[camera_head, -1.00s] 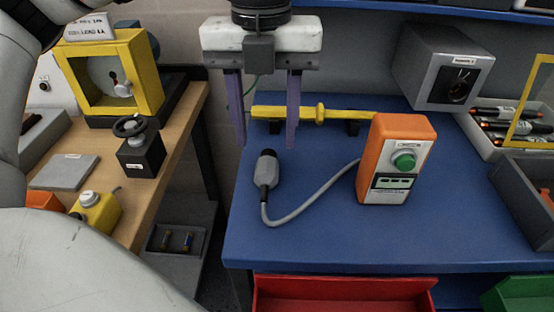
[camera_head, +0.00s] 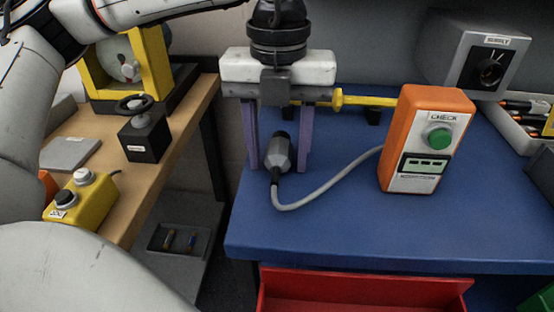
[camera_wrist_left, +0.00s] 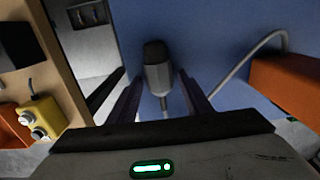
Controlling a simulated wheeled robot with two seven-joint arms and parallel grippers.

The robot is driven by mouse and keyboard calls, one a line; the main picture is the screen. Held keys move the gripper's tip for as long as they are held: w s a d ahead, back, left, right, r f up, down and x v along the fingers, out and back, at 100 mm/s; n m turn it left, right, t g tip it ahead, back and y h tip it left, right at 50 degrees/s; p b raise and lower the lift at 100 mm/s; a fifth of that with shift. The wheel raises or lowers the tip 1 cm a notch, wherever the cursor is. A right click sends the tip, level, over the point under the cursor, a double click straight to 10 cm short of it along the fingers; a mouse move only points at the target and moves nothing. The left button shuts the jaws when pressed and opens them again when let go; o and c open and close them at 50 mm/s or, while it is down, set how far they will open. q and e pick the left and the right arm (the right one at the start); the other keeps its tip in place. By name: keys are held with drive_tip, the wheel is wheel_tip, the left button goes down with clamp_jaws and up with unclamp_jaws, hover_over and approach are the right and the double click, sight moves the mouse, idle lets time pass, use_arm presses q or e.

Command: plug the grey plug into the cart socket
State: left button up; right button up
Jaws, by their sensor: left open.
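The grey plug (camera_head: 279,153) lies on the blue bench top, its cable running to the orange box (camera_head: 428,140) with a green button. My left gripper (camera_head: 278,167) is open, with its two purple fingers pointing down on either side of the plug. In the left wrist view the plug (camera_wrist_left: 157,70) sits between the fingers (camera_wrist_left: 160,88), with a gap visible on both sides. My right gripper is out of view.
A yellow-handled tool (camera_head: 365,100) lies on supports behind the plug. A red bin (camera_head: 365,290) is below the bench's front edge. A wooden table (camera_head: 110,205) on the left holds a yellow button box (camera_head: 82,200) and a black valve block (camera_head: 143,138). The front of the blue bench is clear.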

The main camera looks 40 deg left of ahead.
sight(278, 150)
use_arm(q)
drive_tip(key=c, duration=0.9)
drive_tip(key=shift+o, duration=0.2)
drive_tip(key=shift+r+p, duration=2.1)
drive_tip(key=shift+r, duration=0.95)
